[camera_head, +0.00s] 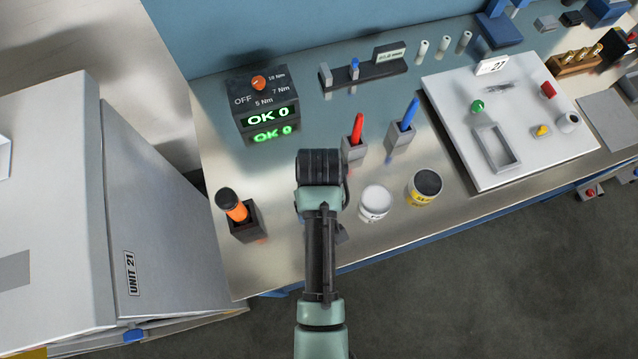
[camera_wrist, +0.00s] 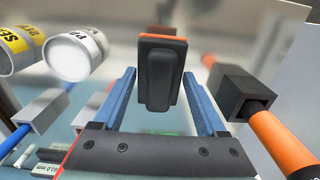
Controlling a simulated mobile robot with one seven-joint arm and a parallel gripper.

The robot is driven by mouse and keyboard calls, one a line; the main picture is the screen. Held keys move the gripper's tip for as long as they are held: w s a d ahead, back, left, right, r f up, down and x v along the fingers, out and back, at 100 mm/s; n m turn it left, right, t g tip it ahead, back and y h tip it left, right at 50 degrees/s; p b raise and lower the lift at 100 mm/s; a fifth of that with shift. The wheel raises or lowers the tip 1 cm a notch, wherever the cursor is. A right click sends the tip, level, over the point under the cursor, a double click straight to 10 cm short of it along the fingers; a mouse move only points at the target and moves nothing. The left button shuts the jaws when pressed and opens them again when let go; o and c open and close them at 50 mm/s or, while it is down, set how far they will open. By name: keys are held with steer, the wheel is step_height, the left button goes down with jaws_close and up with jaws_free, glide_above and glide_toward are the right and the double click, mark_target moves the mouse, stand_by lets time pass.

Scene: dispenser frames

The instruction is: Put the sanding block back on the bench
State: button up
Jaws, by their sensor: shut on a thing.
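The sanding block (camera_wrist: 158,72), black with an orange layer along its top edge, is between the two blue fingers of my gripper (camera_wrist: 159,84) in the wrist view. My gripper is shut on it. The steel bench (camera_head: 285,215) lies below, and a dim reflection of the block shows on it in the wrist view. I cannot tell whether the block touches the bench. In the head view my arm hides the fingers and most or all of the block.
A white-lidded can (camera_head: 375,203) and a black-lidded yellow can (camera_head: 425,187) stand right of my arm. An orange-handled tool in a dark holder (camera_head: 245,220) stands left. Red (camera_head: 357,128) and blue (camera_head: 409,113) pens stand behind in grey holders. The torque box (camera_head: 262,105) is back left.

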steer(key=shift+f, duration=2.15)
steer(key=shift+f, duration=0.2)
steer(key=o, duration=1.2)
steer(key=shift+o, duration=0.2)
